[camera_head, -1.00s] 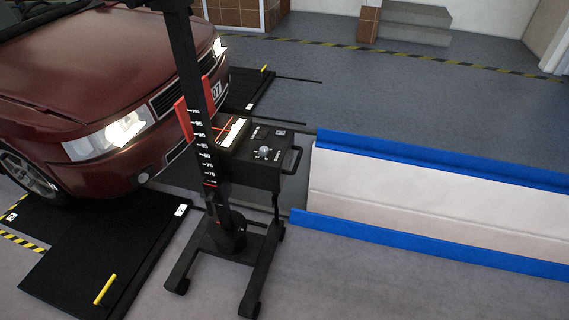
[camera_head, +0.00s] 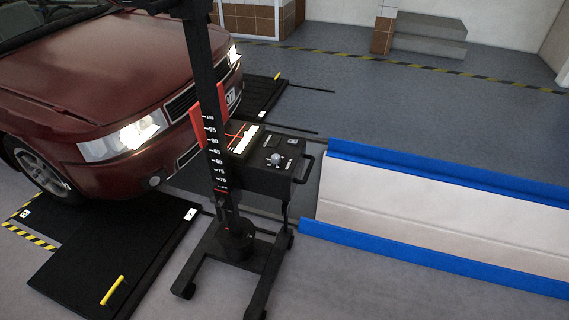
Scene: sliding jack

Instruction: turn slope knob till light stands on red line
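The headlight tester is a black box (camera_head: 262,178) on a black upright post with a height scale (camera_head: 214,150) and a wheeled base (camera_head: 235,262). A grey round knob (camera_head: 275,160) sits on its top panel. To the knob's left is a bright white window (camera_head: 245,139) with red lines; where the light edge stands against them is too small to tell. A dark red car (camera_head: 95,85) with lit headlights (camera_head: 136,136) faces the tester from the left. Neither of my grippers shows in this view.
A white barrier with blue rails (camera_head: 430,212) runs along the right of the tester. Black plates with yellow handles (camera_head: 112,290) lie by the car's wheels. A black handle (camera_head: 304,168) sticks out from the box. Grey floor is free in front and behind.

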